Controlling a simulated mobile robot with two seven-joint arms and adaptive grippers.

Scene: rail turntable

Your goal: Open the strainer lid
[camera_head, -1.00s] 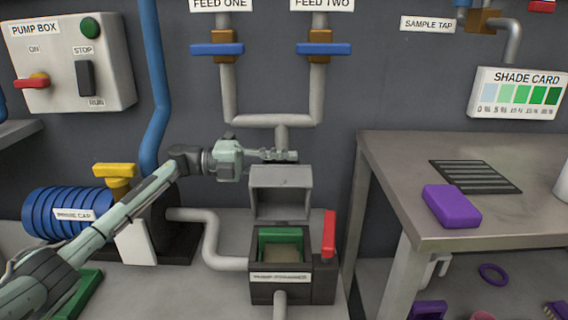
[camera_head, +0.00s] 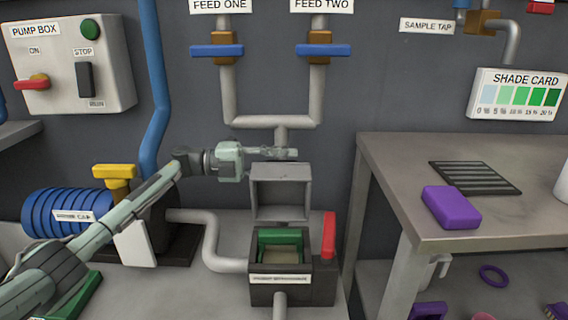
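The strainer box (camera_head: 280,292) stands at the lower middle, dark grey with a label on its front. Its grey lid (camera_head: 281,191) stands upright at the back edge, so the box is open. A green-rimmed basket (camera_head: 281,237) shows inside. A red handle (camera_head: 329,236) stands upright at the box's right side. My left gripper (camera_head: 290,154) is just above the lid's top edge, pointing right. Its fingers look close together, but the side-on view does not show whether they are shut, or whether they touch the lid. My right gripper is not in view.
A grey pipe (camera_head: 213,240) runs into the box from the left. Feed pipes (camera_head: 275,121) with blue-handled valves are on the wall behind. The pump with its blue cap (camera_head: 65,212) is at left. A metal table (camera_head: 410,180) with a purple block (camera_head: 451,207) stands at right.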

